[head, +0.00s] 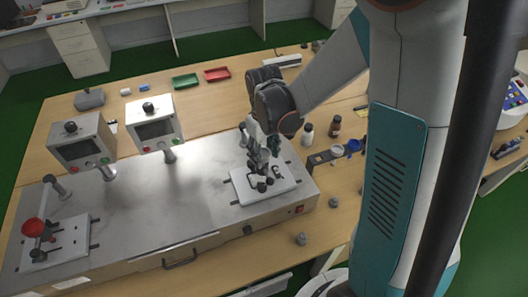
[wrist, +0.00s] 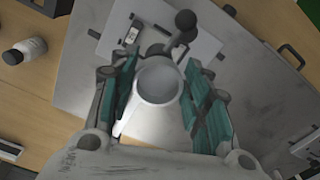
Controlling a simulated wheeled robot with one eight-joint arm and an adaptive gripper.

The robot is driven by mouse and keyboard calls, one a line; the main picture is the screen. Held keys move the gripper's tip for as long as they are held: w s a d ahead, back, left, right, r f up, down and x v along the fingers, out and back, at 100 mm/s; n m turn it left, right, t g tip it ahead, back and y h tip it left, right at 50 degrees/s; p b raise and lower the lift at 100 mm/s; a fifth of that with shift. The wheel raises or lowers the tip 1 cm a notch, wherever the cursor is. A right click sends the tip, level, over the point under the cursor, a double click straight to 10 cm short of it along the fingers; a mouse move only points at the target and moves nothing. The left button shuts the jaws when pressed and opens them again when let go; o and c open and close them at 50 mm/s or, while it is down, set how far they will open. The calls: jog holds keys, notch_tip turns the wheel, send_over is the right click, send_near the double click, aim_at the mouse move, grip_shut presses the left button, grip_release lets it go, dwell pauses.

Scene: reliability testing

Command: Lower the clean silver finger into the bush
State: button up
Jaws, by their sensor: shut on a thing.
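My gripper (head: 260,162) points down over the white fixture plate (head: 242,190) at the right end of the grey bench unit. In the wrist view, the teal pads of my gripper (wrist: 162,82) stand on either side of a pale silver round piece (wrist: 158,84), which looks like the silver finger. The gripper is shut on it. Its lower end is hidden. The white plate (wrist: 197,50) shows beyond it, with a dark ball-ended lever (wrist: 184,24) close by. I cannot make out the bush, or whether the finger touches it.
A second plate with a red-topped part (head: 33,227) stands at the far left. Two control boxes (head: 155,127) stand along the unit's back. A white bottle (head: 307,134), a dark bottle (head: 335,126) and a blue cup (head: 353,146) stand right of my gripper. Green (head: 185,81) and red (head: 217,74) trays lie behind.

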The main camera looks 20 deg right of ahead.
jog(key=shift+f, duration=0.1)
jog(key=shift+f+b, duration=0.6)
jog(key=shift+b, duration=0.1)
jog(key=o, duration=1.1)
jog(key=shift+o, duration=0.2)
jog(key=o, duration=0.6)
jog(key=shift+r, duration=0.1)
jog(key=shift+r+p, duration=2.4)
jog(key=shift+r, duration=1.05)
